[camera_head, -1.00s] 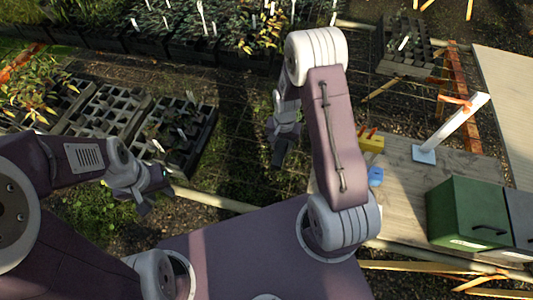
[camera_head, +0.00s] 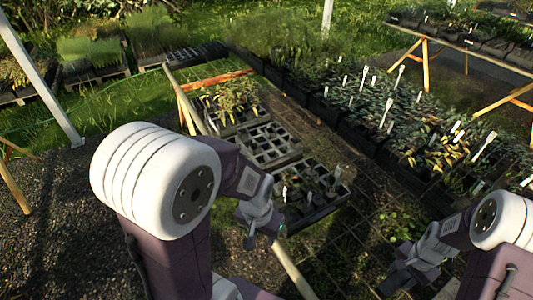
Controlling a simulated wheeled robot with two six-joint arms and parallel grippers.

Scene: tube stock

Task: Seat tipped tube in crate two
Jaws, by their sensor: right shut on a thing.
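The far one (camera_head: 205,127) has leafy plants, the middle one (camera_head: 272,158) shows mostly empty square cells, and the near one (camera_head: 318,212) holds small plants in dark tubes with white tags. I cannot tell which is crate two, nor pick out a tipped tube. My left gripper (camera_head: 265,231) is open and empty at the near-left side of the near crate. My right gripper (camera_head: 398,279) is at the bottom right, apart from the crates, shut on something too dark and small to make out.
Dense potted seedlings with white tags (camera_head: 400,130) fill the right side. A raised bench of trays (camera_head: 480,45) stands at the far right. A pale rail (camera_head: 290,268) runs past the near crate. Gravel lies open at left.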

